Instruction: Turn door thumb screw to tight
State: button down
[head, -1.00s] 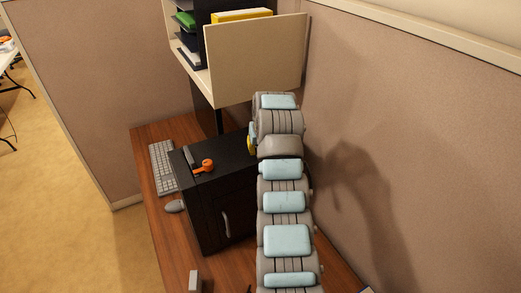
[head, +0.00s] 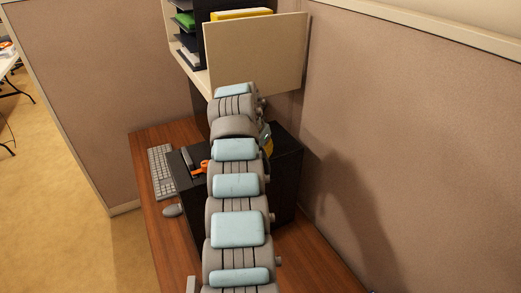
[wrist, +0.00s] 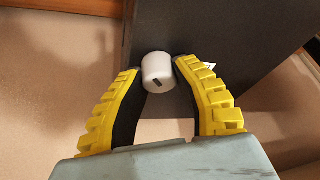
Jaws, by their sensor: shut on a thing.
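The thumb screw (wrist: 155,68) is a short white cylinder with a dark slot in its end, in front of a dark panel (wrist: 215,50) in the wrist view. The yellow-and-black fingers of my gripper (wrist: 157,78) are on either side of it, with their tips closed on it. In the head view only a small yellow part of my gripper (head: 267,147) shows, beside the black cabinet (head: 286,165) on the desk. My arm covers most of the cabinet front, and the screw is hidden there.
An orange object (head: 200,168) lies on the cabinet top. A keyboard (head: 161,170) and mouse (head: 173,210) are on the wooden desk (head: 155,235) to the left. A shelf with a beige panel (head: 258,55) stands behind. A partition wall (head: 400,150) bounds the right side.

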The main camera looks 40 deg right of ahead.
jog(key=shift+m+g+p, duration=0.3)
jog(key=shift+m+p, duration=0.05)
jog(key=shift+m, duration=0.55)
jog(key=shift+f+p, duration=0.15)
jog(key=shift+p, duration=0.2)
jog(key=c, duration=0.8)
grip_release()
jog(key=shift+o, duration=0.2)
jog(key=w+v, duration=0.1)
jog(key=v, duration=1.1)
jog(key=shift+s, duration=0.35)
